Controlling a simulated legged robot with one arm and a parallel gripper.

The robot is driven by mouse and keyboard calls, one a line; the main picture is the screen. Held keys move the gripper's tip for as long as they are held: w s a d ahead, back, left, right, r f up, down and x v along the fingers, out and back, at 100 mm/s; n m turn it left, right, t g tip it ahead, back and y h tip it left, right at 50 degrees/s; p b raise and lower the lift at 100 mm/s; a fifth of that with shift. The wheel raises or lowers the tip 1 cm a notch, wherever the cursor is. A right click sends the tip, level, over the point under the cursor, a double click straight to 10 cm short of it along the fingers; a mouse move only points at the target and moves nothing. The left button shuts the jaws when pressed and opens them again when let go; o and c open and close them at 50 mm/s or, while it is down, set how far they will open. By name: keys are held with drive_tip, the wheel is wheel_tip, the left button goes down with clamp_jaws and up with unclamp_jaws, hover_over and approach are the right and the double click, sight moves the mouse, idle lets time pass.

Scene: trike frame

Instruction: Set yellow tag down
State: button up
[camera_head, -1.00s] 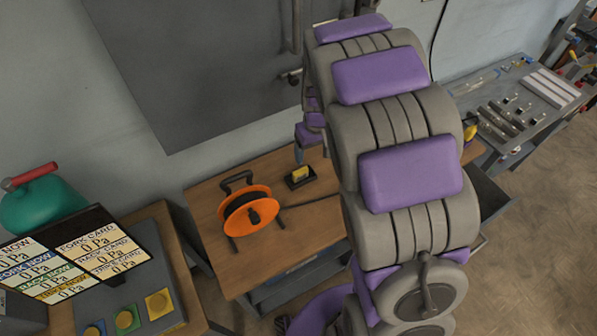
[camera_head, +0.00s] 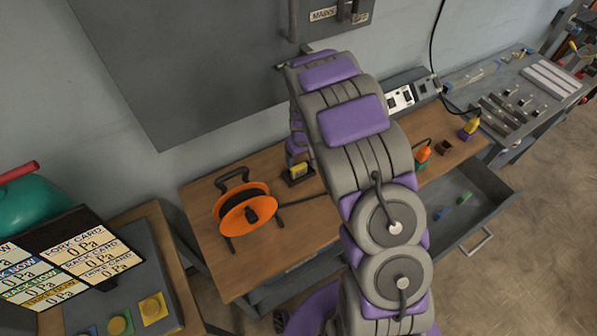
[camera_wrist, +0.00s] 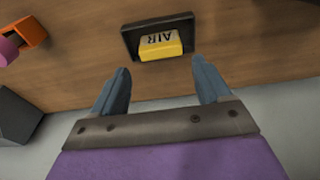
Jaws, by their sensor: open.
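The yellow tag (camera_wrist: 161,46), marked "AIR", rests in a small dark tray (camera_wrist: 131,44) on the wooden bench top in the wrist view. In the head view the yellow tag (camera_head: 299,169) sits in its dark tray (camera_head: 290,182), just left of my arm. My gripper (camera_wrist: 162,80) is open and empty in the wrist view. Its two blue-grey fingers are spread wide, short of the tag and apart from it. In the head view my arm hides most of the gripper.
An orange cable reel (camera_head: 246,209) stands left of the tray on the wooden bench (camera_head: 204,270). An open drawer (camera_head: 465,205) holds small blue and green pieces. A grey console (camera_head: 145,265) with pressure cards is at the lower left. A purple-and-yellow item (camera_head: 470,128) stands right.

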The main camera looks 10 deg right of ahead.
sight(299, 166)
drive_tip(key=f, duration=0.2)
drive_tip(key=f+b, duration=0.1)
drive_tip(key=f, duration=0.2)
drive_tip(key=w+f, duration=0.1)
drive_tip(key=f, duration=0.1)
drive_tip(key=shift+a+f, duration=0.15)
drive_tip(key=shift+a, duration=0.05)
drive_tip(key=c, duration=0.8)
drive_tip(key=shift+r, duration=0.2)
